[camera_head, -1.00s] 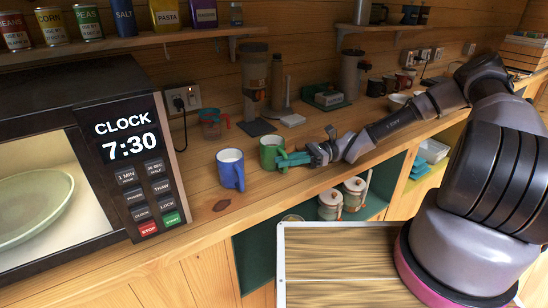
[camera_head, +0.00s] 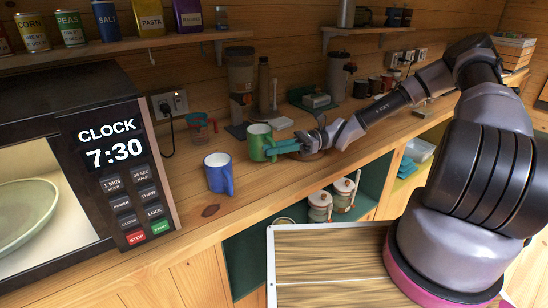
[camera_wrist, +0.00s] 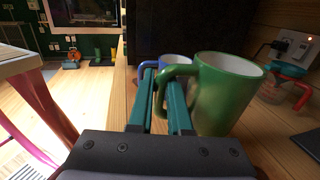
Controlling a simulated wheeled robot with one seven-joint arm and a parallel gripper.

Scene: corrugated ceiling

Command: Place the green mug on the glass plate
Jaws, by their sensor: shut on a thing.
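The green mug (camera_head: 257,141) is upright at the counter's front part, right of the blue mug. My gripper (camera_head: 274,149) is shut on its handle from the right. In the wrist view the green mug (camera_wrist: 225,95) is just beyond the teal fingers of my gripper (camera_wrist: 161,88), with the handle between them. The mug seems slightly above the counter. The pale green glass plate (camera_head: 24,215) lies inside the open-fronted microwave at the left. Its left part is cut off by the frame edge.
The blue mug (camera_head: 217,175) stands on the counter (camera_head: 245,195) between the microwave (camera_head: 132,165) and the green mug. A measuring cup (camera_head: 199,130) and a coffee maker (camera_head: 240,85) stand behind. A shelf (camera_head: 120,42) of cans hangs above.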

